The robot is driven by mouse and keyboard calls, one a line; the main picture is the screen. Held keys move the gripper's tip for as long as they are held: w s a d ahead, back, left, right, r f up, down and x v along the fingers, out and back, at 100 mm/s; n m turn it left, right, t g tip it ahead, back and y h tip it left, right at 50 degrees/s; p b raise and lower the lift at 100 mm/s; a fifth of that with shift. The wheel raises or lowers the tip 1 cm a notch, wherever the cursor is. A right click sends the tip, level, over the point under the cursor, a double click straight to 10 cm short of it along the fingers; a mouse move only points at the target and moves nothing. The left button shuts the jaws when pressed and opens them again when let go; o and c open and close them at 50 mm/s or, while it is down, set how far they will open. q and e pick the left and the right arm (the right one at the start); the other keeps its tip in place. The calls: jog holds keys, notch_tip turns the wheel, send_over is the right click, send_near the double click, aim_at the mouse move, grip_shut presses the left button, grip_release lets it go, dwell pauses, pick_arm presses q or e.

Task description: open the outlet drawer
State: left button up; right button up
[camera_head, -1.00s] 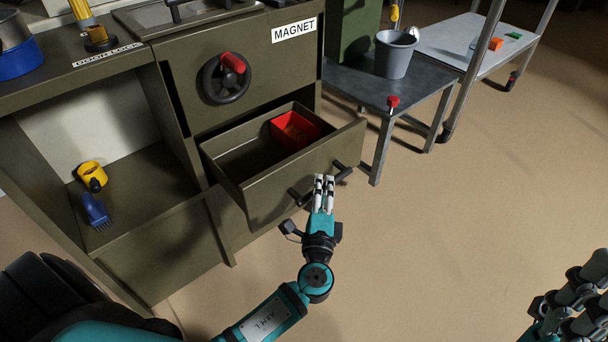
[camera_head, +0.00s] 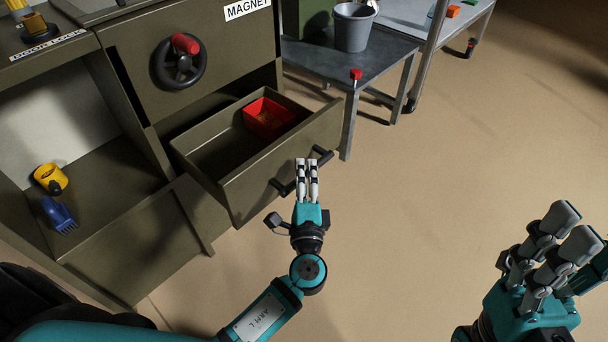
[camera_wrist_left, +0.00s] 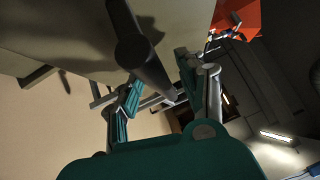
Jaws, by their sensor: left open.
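The outlet drawer (camera_head: 262,182) stands out of the olive cabinet, partly open, with a red bin (camera_head: 268,118) inside at its right. Its dark bar handle (camera_head: 284,189) is on the front face. My left gripper (camera_head: 307,163) is at the handle, overlapping it in the head view. In the left wrist view the dark handle bar (camera_wrist_left: 142,62) runs between the spread fingers of my left gripper (camera_wrist_left: 168,100); contact is unclear. My right gripper (camera_head: 560,235) is at the lower right, away from the drawer, its opening unclear.
A black handwheel with a red knob (camera_head: 185,44) sits above the drawer. A metal table (camera_head: 375,62) with a grey bucket (camera_head: 353,28) stands right of the cabinet. A shelf at left holds a yellow item (camera_head: 50,178) and a blue brush (camera_head: 59,214). The floor at right is clear.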

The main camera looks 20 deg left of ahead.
pick_arm(q)
jog(key=v, duration=1.2)
